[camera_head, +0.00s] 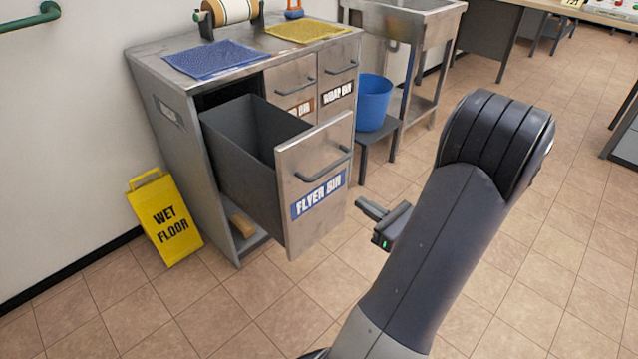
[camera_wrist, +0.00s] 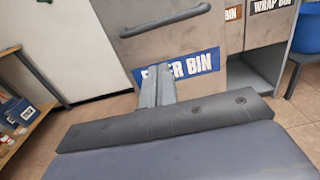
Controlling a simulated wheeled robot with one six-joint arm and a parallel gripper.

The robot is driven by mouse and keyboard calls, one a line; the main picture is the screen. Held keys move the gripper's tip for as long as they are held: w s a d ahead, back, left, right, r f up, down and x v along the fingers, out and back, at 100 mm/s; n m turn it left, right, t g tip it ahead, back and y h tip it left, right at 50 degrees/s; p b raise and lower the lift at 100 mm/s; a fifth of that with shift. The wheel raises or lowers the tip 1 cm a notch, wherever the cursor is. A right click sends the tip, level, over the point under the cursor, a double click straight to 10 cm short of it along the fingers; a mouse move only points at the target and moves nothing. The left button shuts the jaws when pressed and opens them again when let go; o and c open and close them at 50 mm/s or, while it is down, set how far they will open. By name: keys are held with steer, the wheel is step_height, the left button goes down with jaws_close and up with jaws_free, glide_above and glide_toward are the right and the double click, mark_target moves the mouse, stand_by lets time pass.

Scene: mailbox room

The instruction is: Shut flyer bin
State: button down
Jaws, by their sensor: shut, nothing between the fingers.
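The flyer bin (camera_head: 311,222) is a drawer with a grey metal front, a blue "FLYER BIN" label and a dark bar handle (camera_head: 324,165). In the head view it stands pulled well out of the cabinet, its dark inside showing and empty as far as I can see. My gripper (camera_head: 358,202) is shut and empty, just right of the bin front near the label's height. In the wrist view the shut fingers (camera_wrist: 156,86) point at the bin front (camera_wrist: 175,35) and cover part of its label. I cannot tell whether they touch it.
The metal cabinet (camera_head: 180,150) has two other bin fronts, both closed, and blue and yellow mats on top. A yellow wet floor sign (camera_head: 165,220) stands left. A blue bucket (camera_head: 374,103) sits on a stool to the right. Tiled floor is clear in front.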

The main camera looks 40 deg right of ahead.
steer(key=b, duration=0.3)
glide_toward(324, 179)
steer(key=w+a+r, duration=0.1)
steer(key=w, duration=0.1)
steer(key=w+a+r, duration=0.1)
steer(key=w, duration=0.1)
steer(key=w+a+r, duration=0.1)
steer(key=w, duration=0.1)
steer(key=shift+w+a+r, duration=0.25)
steer(key=shift+a+r, duration=0.1)
steer(key=shift+r, duration=0.05)
steer(key=shift+w, duration=0.1)
